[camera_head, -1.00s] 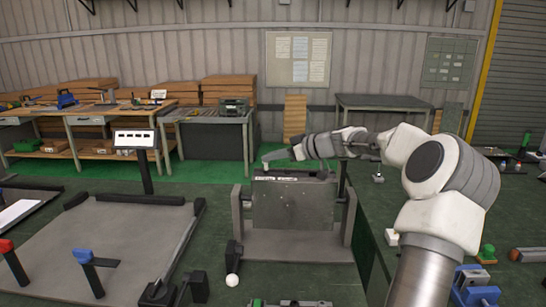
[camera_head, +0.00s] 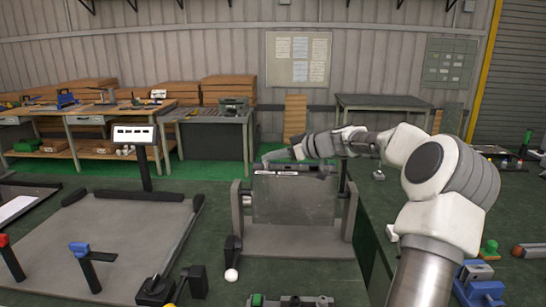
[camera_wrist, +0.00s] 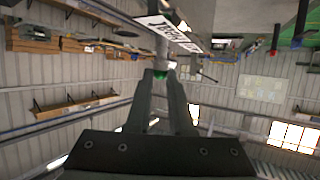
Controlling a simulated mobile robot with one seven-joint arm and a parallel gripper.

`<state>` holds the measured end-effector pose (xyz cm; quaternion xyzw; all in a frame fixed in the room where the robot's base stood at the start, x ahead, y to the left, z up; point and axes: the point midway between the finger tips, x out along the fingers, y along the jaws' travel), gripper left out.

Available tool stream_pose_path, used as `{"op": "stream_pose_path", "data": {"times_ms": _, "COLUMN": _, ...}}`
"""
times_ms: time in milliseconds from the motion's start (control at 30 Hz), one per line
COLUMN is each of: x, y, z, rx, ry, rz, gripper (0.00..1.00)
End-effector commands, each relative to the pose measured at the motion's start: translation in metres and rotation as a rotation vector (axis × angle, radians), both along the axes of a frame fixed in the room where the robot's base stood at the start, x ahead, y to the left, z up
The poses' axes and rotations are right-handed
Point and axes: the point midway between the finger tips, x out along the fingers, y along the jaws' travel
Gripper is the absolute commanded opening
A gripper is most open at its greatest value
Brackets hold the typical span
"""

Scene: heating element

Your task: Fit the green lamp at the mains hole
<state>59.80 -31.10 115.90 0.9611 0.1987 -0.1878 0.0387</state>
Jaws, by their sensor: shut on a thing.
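My gripper (camera_wrist: 160,82) is shut on the green lamp (camera_wrist: 161,73); only a small green part shows between the fingertips in the wrist view. A grey post-like part and a white lettered plate (camera_wrist: 168,32) show just beyond the tips. In the head view my gripper (camera_head: 276,156) is at the top edge of the upright grey panel (camera_head: 293,200), which hangs between two side posts. The panel bears a white label strip (camera_head: 276,173). The mains hole is not visible, and I cannot tell whether the lamp touches the panel.
A green bench (camera_head: 400,240) lies on the right, with a green knob-like object (camera_head: 489,247) and a blue fixture (camera_head: 478,285). A low grey tray (camera_head: 110,235) with dark rims lies left. A dark lever with a white ball (camera_head: 231,274) stands before the panel.

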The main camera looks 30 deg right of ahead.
Motion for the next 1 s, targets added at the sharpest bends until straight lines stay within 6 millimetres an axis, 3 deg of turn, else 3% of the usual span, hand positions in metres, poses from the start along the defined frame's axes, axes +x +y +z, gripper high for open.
{"op": "stream_pose_path", "data": {"times_ms": 800, "x": 0.0, "y": 0.0, "z": -0.016, "rx": -0.001, "ry": 0.0, "rz": 0.0, "gripper": 0.0}}
{"op": "stream_pose_path", "data": {"times_ms": 833, "x": 0.0, "y": 0.0, "z": -0.016, "rx": -0.001, "ry": 0.0, "rz": 0.0, "gripper": 0.22}}
{"op": "stream_pose_path", "data": {"times_ms": 1000, "x": 0.0, "y": 0.0, "z": -0.015, "rx": -0.001, "ry": 0.0, "rz": 0.0, "gripper": 0.52}}
